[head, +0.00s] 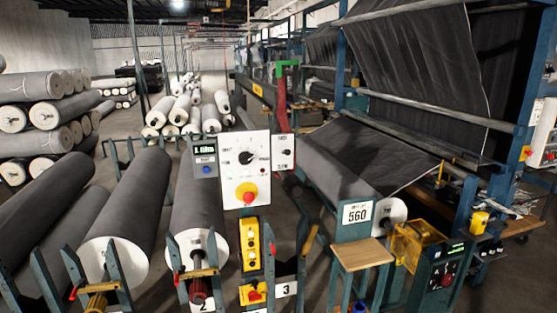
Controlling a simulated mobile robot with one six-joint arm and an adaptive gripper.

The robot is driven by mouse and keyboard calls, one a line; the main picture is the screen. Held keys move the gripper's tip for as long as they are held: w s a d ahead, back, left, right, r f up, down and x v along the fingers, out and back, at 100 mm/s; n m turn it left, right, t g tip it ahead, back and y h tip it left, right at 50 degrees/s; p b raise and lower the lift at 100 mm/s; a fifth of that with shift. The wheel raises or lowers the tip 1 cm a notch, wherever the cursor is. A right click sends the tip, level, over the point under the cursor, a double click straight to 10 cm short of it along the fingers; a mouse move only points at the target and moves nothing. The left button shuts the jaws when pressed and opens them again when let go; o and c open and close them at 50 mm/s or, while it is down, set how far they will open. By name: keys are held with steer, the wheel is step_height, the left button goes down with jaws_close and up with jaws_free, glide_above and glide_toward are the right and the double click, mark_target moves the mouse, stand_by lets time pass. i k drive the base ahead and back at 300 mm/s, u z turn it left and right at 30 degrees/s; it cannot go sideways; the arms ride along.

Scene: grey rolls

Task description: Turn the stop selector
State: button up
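A white control panel (245,169) stands upright near the middle of the head view. A small black rotary knob (246,157) sits on its upper half, with small printed labels around it that are too small to read surely. A red mushroom button on a yellow square (247,193) is below the knob. I cannot tell for sure which control is the stop selector. My gripper does not show in this view.
Grey fabric rolls (128,217) lie in stands at left and centre. A yellow button box (250,244) hangs below the panel.

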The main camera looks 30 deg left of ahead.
mark_target(245, 158)
steer(key=z, duration=0.2)
steer(key=k, duration=1.3)
steer(key=u, duration=1.85)
steer(key=i, duration=0.7)
steer(key=z, duration=0.2)
